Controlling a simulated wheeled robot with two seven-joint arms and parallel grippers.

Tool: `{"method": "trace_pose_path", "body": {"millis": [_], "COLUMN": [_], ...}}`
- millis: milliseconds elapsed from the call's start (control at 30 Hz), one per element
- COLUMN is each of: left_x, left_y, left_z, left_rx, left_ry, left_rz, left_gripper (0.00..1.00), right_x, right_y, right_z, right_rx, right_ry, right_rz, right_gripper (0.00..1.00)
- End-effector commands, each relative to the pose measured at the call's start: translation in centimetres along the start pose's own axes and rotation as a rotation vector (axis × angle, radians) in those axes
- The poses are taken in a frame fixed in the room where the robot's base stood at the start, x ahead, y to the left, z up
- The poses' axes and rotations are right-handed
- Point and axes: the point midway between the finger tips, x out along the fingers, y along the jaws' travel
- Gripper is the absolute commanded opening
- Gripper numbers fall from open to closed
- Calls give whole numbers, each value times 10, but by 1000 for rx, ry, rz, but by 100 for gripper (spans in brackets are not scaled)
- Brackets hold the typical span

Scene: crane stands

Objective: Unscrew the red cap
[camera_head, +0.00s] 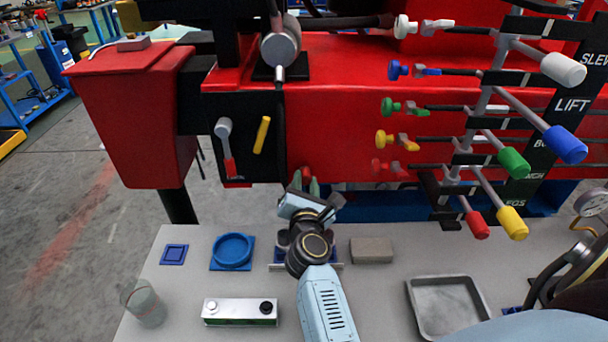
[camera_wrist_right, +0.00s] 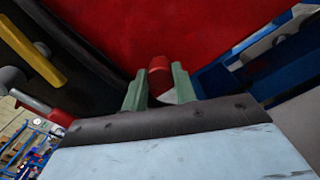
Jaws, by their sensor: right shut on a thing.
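The red cap (camera_wrist_right: 159,64) is a small round red piece at the lower front of the red crane body. It shows between the two green fingertips in the right wrist view. In the head view only a bit of the red cap (camera_head: 306,172) shows, just behind the fingertips. My right gripper (camera_head: 305,184) reaches it from the front; in the right wrist view the gripper (camera_wrist_right: 158,90) is shut on the cap. The fingers hide the cap's sides, and I cannot tell whether its thread is engaged. My left gripper is not in view.
Coloured control levers (camera_head: 565,145) stick out at the right. A grey table (camera_head: 385,300) below holds a blue round holder (camera_head: 232,251), a grey block (camera_head: 371,250), a metal tray (camera_head: 450,305), a white-topped box (camera_head: 240,308) and a translucent cup (camera_head: 145,303). A red box (camera_head: 135,120) hangs at left.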

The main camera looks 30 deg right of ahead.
Motion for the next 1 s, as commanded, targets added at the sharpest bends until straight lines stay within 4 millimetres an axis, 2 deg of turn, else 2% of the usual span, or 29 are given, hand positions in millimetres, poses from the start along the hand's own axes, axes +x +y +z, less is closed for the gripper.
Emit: {"method": "trace_pose_path", "body": {"millis": [33,200,267,400,500,833,1000], "left_x": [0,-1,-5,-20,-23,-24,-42], "left_y": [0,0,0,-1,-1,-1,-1], "left_z": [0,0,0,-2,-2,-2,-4], "left_rx": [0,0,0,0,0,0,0], "left_ry": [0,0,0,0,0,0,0], "left_rz": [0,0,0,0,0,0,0], "left_gripper": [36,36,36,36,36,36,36], "right_x": [-3,-4,-4,-5,-5,-6,-6], "right_y": [8,8,9,12,12,14,15], "right_z": [-1,0,1,2,0,-4,-3], "right_rx": [31,19,-48,-302,-406,-452,-715], "right_ry": [4,3,4,7,7,12,15], "right_rz": [-8,-7,-6,-1,1,10,12], "right_gripper": [0,0,0,0,0,0,0]}}
